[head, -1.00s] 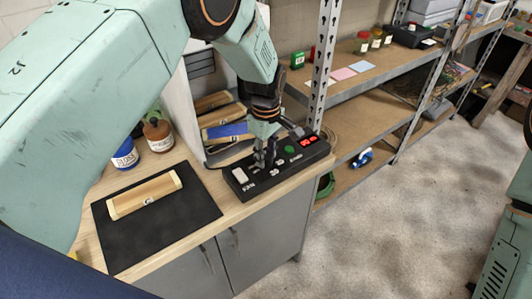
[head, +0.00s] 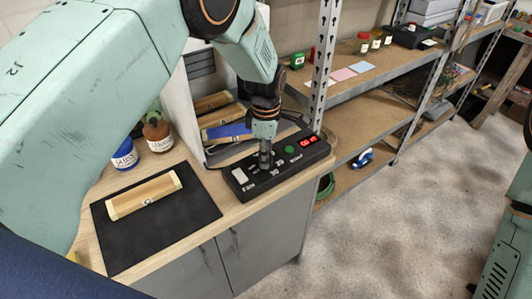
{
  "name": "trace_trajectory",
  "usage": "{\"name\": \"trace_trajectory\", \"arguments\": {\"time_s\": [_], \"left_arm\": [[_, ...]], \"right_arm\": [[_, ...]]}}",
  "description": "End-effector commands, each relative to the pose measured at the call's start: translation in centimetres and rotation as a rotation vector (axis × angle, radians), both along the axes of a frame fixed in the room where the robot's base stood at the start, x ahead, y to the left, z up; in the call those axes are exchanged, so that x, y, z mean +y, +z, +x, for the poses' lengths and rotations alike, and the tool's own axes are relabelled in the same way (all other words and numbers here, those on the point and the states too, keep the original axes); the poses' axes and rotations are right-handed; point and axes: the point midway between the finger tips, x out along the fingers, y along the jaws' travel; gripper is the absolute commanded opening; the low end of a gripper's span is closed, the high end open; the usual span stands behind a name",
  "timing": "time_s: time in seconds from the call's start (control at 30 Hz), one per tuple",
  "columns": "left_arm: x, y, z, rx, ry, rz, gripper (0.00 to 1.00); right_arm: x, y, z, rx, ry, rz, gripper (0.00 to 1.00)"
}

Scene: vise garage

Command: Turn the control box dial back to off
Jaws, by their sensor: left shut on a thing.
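The black control box (head: 312,158) lies on the wooden worktop near its right end. It has a white rocker switch (head: 240,175) at its left, a green button (head: 290,150) and a lit red display (head: 307,141) at its right. My left gripper (head: 265,163) points down onto the middle of the box, between the white switch and the green button. It is shut on the dial, which its fingers hide, so the dial's setting cannot be read. My right gripper is not in view; part of my right arm shows at the right edge.
A black mat (head: 165,232) with a wooden block (head: 144,195) lies left of the box. A blue-labelled jar (head: 124,156) and a brown jar (head: 158,135) stand behind it. A metal shelf post (head: 323,65) rises close behind the box. The floor at right is clear.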

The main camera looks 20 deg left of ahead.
Motion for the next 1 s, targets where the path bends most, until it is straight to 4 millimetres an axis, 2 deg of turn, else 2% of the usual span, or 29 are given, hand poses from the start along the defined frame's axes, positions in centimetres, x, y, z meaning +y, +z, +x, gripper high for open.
{"name": "trace_trajectory", "arguments": {"time_s": [0.33, 0.37, 0.6, 0.87, 1.0], "left_arm": [[0.01, 0.44, 0.45, -0.013, 0.004, -0.001, 0.03], [0.01, 0.44, 0.45, -0.013, 0.004, -0.001, 0.37], [0.00, 0.24, 0.25, -0.007, 0.003, -0.001, 0.57], [-0.01, 0.11, 0.10, -0.003, 0.002, -0.001, 0.57], [-0.01, 0.85, 0.16, -0.005, 0.002, 0.000, 0.57]], "right_arm": [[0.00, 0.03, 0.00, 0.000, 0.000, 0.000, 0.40], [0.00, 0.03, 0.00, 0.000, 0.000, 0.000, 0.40], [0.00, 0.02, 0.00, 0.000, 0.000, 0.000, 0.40], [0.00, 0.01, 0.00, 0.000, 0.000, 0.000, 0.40], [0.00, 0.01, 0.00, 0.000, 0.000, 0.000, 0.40]]}}
